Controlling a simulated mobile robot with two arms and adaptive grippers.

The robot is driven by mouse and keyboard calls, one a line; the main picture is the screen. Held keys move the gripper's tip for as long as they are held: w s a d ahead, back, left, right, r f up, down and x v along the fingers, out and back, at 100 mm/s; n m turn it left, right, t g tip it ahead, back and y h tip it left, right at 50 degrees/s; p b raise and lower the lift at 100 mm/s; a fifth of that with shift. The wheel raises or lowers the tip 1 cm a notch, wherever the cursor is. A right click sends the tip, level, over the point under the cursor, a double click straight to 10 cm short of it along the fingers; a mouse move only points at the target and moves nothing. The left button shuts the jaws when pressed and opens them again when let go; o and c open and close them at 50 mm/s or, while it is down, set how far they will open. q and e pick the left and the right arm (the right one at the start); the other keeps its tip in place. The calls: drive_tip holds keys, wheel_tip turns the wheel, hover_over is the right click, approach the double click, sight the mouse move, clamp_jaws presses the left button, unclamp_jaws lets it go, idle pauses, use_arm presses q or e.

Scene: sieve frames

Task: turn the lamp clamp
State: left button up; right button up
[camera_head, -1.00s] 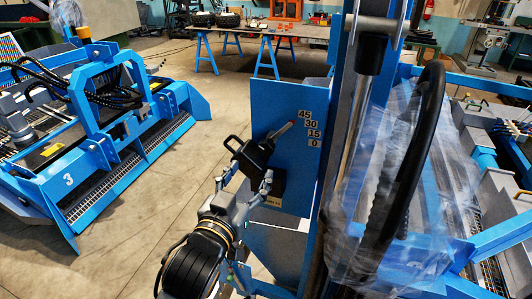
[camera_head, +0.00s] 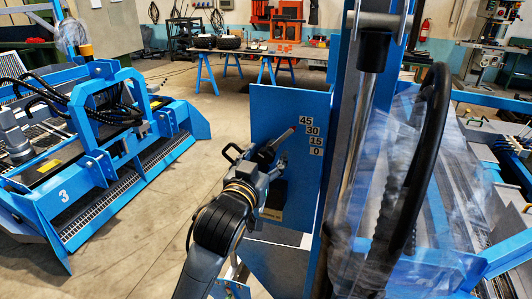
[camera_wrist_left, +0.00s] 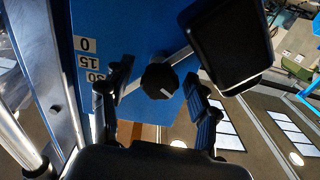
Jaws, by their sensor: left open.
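The lamp clamp shows in the left wrist view as a round black knob (camera_wrist_left: 158,80) with a white line, on a metal rod in front of the blue panel (camera_head: 290,110). The black lamp head (camera_wrist_left: 228,42) is beside it. In the head view, the lamp (camera_head: 236,154) and its pointer (camera_head: 281,140) stand before the panel, the pointer aimed up toward the 45 and 30 labels. My left gripper (camera_wrist_left: 160,98) is open, its fingers on either side of the knob. I cannot tell whether they touch it. In the head view, my gripper and arm partly hide the clamp. My right gripper is not in view.
Angle labels (camera_head: 311,135) run down the panel. A thick black hose (camera_head: 420,150) and plastic-wrapped blue frame stand close on the right. A blue machine marked 3 (camera_head: 95,150) stands on the left. Open floor (camera_head: 200,180) lies between.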

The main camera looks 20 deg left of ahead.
use_arm(q)
drive_tip(key=shift+w, duration=0.1)
drive_tip(key=c, duration=1.2)
drive_tip(key=m+p, duration=0.3)
drive_tip(key=shift+r+m, duration=0.25)
drive_tip(key=shift+m, duration=0.05)
drive_tip(key=shift+m+p, duration=0.55)
drive_tip(key=shift+m, duration=0.05)
drive_tip(key=shift+f+m, duration=0.2)
drive_tip(key=shift+m, duration=0.2)
drive_tip(key=o, duration=1.2)
